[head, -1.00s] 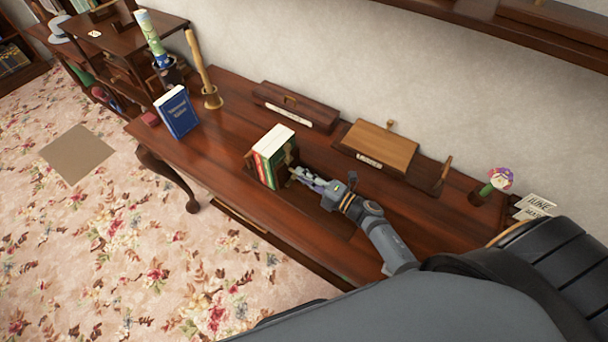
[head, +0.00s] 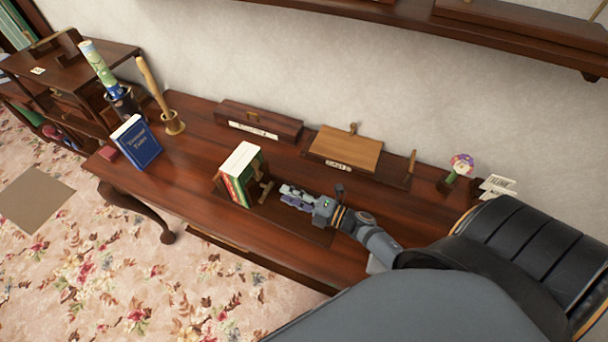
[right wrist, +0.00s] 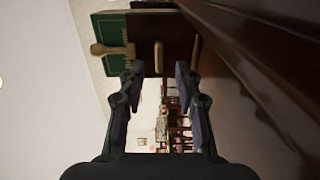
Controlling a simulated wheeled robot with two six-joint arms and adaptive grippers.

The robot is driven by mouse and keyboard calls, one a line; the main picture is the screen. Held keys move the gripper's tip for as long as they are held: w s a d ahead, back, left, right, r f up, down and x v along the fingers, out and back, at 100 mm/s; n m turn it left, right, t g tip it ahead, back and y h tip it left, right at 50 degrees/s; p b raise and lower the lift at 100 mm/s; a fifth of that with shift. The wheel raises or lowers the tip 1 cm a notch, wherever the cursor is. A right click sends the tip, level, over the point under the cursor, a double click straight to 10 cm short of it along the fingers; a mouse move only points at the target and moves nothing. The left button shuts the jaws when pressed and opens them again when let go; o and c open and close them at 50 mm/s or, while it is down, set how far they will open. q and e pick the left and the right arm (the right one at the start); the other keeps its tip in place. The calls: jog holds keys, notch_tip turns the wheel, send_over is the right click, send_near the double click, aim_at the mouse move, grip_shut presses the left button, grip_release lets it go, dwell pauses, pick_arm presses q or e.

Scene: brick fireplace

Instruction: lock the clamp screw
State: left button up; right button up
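A wooden book clamp (head: 217,184) stands on the desk and holds upright books (head: 241,160) with red, green and white showing. Its pale wooden screw handle (head: 264,190) is on the right side, facing my right gripper (head: 283,192). In the right wrist view the clamp's end plate (right wrist: 150,27), a green book (right wrist: 106,30) and a T-shaped handle (right wrist: 113,49) lie beyond the fingertips. The right gripper (right wrist: 158,78) is open and empty, a short gap from the clamp. My left gripper is not in view.
A blue book (head: 137,142) stands at the desk's left. Behind are a dark wooden box (head: 260,120) and a lighter wooden box (head: 345,148). A flower ornament (head: 458,170) stands at right. The desk's front left is clear.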

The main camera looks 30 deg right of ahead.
jog(key=v, duration=0.7)
jog(key=shift+s+r, duration=0.1)
jog(key=shift+s, duration=0.05)
